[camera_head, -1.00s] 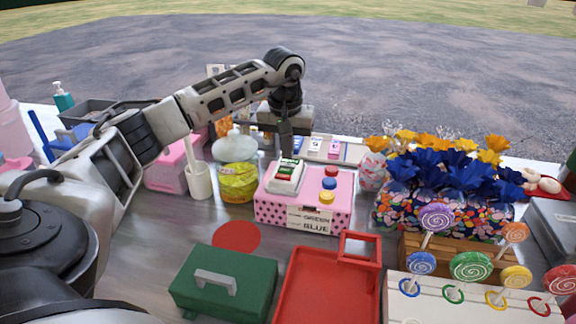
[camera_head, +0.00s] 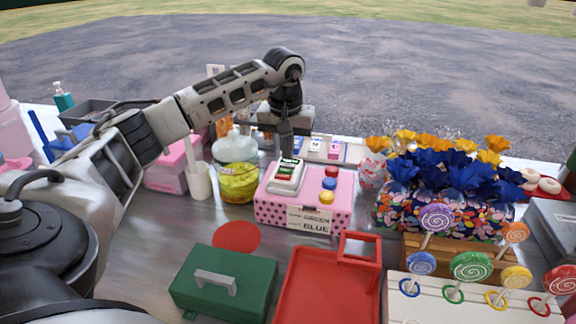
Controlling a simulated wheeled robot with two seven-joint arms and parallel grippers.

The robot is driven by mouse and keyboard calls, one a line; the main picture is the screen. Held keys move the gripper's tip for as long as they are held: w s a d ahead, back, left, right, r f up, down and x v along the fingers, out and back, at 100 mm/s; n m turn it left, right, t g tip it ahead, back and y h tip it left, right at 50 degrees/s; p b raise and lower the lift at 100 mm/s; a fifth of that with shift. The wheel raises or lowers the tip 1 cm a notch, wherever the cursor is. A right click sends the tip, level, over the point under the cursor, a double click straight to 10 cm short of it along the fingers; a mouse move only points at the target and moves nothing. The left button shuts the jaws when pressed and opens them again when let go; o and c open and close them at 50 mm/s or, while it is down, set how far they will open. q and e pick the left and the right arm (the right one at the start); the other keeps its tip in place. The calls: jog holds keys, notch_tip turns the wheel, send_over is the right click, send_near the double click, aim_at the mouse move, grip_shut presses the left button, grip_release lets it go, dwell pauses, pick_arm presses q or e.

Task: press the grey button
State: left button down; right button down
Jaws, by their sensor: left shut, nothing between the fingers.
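A pink polka-dot box (camera_head: 273,209) stands on the counter. On its top are a red button (camera_head: 330,171), a blue button (camera_head: 329,183) and a yellow button (camera_head: 326,197). A white-framed unit (camera_head: 285,185) with green and white parts sits on the left of the top. I cannot make out a grey button. My left gripper (camera_head: 286,153) is shut and empty, pointing down at the far end of the white unit. I cannot tell whether it touches the unit. My right gripper is not in view.
A yellow tub (camera_head: 238,184) and a white cup (camera_head: 199,182) stand left of the box. A green case (camera_head: 245,290) and red tray (camera_head: 310,292) lie in front. Blue and orange flowers (camera_head: 450,165) and several lollipops (camera_head: 471,267) fill the right.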

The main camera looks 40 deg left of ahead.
aim_at(287, 165)
pick_arm(q)
jog(key=shift+f+b, duration=0.5)
jog(key=shift+f, duration=0.4)
dwell(0.4)
jog(key=shift+r, duration=0.1)
notch_tip(287, 165, up, 5)
jog(key=p, duration=0.4)
jog(key=shift+r+p, duration=0.2)
jog(key=shift+p, duration=0.1)
notch_tip(287, 165, up, 2)
jog(key=shift+r, duration=0.25)
